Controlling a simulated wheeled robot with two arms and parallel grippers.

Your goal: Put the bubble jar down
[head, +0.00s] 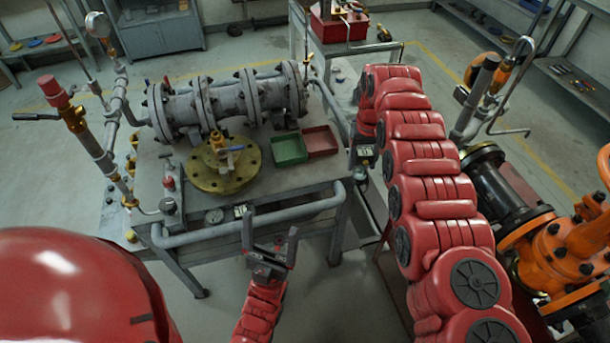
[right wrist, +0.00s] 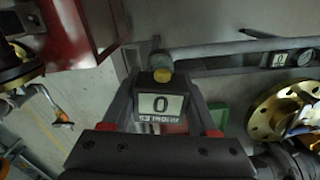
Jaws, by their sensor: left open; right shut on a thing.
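In the head view the label (head: 366,151) shows at the end of my right arm, just right of the workbench. My right gripper (head: 362,160) is partly hidden there by my arm. The jar's underside is hidden, and I see no contact with a surface. My left gripper (head: 270,228) is open and empty in front of the workbench.
The workbench (head: 250,191) carries a flanged grey valve body (head: 225,103), a brass flange (head: 222,178), a green tray (head: 290,150) and a red tray (head: 319,141). A gauge (head: 214,216) is at its front edge. Orange valve piping (head: 560,250) stands at the right.

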